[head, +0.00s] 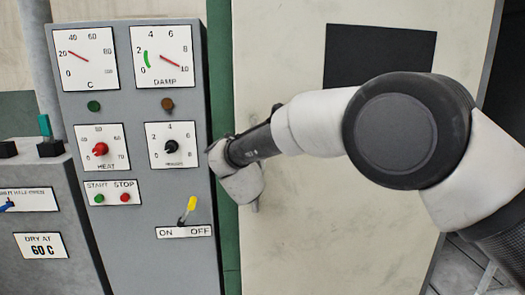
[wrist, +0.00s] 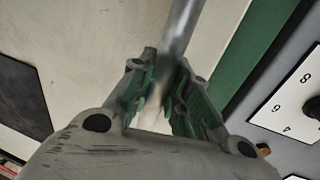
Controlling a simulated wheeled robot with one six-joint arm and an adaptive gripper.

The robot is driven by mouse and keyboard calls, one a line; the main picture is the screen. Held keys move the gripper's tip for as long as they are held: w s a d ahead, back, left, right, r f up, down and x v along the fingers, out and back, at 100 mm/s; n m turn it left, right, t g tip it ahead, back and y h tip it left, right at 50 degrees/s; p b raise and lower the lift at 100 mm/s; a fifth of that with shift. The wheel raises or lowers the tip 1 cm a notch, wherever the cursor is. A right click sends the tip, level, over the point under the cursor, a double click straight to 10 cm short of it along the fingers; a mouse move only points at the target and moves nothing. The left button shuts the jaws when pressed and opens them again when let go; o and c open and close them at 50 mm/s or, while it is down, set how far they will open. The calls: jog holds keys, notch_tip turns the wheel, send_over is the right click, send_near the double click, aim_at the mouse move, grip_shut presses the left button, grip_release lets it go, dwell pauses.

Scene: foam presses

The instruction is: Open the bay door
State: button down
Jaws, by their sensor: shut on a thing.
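The bay door (head: 325,235) is a large cream panel with a dark rectangle (head: 360,55) in its upper part. It stands right of the green post in the head view and also fills much of the wrist view (wrist: 90,45). A grey metal bar handle (wrist: 181,30) runs between the green-lined fingers of my gripper (wrist: 168,85) in the wrist view. My gripper (head: 240,178) is shut on this handle at the door's left side. In the head view my gripper and arm hide most of the handle. I cannot tell whether the door is ajar.
A grey control panel (head: 135,265) with gauges, knobs and a yellow-tipped ON/OFF lever (head: 187,209) stands close left of my gripper. A green post (head: 228,250) lies between panel and door. A lower grey box (head: 55,215) is at far left. Tiled floor (head: 460,270) shows at lower right.

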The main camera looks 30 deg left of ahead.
jog(key=c, duration=1.3)
grip_release()
jog(key=v, duration=1.2)
